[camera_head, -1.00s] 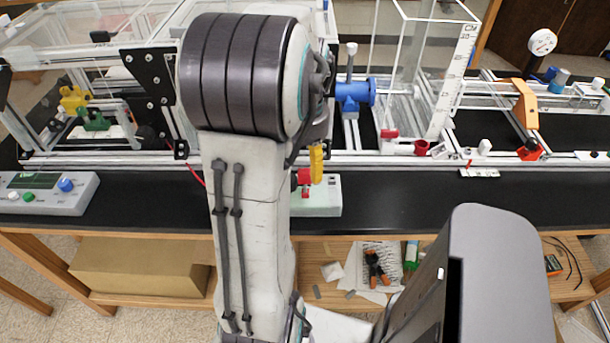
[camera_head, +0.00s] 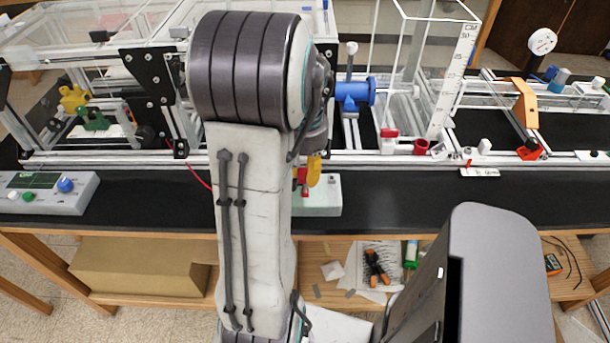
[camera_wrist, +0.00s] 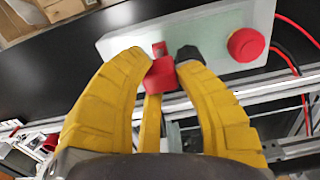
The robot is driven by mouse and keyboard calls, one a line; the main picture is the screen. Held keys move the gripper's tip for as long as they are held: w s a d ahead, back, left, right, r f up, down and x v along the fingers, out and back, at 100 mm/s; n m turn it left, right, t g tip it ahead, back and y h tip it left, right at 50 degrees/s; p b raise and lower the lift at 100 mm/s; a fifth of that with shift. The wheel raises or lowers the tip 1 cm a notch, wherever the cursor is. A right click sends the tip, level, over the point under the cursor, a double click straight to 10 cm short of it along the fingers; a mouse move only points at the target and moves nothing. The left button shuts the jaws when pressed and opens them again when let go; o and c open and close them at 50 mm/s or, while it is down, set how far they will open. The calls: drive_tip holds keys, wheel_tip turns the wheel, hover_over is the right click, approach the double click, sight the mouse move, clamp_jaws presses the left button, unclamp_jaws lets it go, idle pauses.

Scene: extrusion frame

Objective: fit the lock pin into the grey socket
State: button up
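I take this red block (camera_wrist: 160,76) to be the lock pin's head. A smaller red piece with a dark middle (camera_wrist: 159,48) shows just beyond it, over the pale box (camera_wrist: 222,30). In the head view my gripper (camera_head: 314,170) is partly hidden behind my arm, with red parts (camera_head: 303,181) beside it above the box (camera_head: 321,196). I cannot clearly make out the grey socket. The pin's lower end is hidden.
The box carries a red button (camera_wrist: 246,45) and a black knob (camera_wrist: 189,54), close to my right finger. Red and black cables leave its side. An aluminium rail (camera_wrist: 285,88) runs alongside. The black bench top (camera_head: 400,195) is clear to the right.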

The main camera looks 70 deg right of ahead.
clamp_jaws()
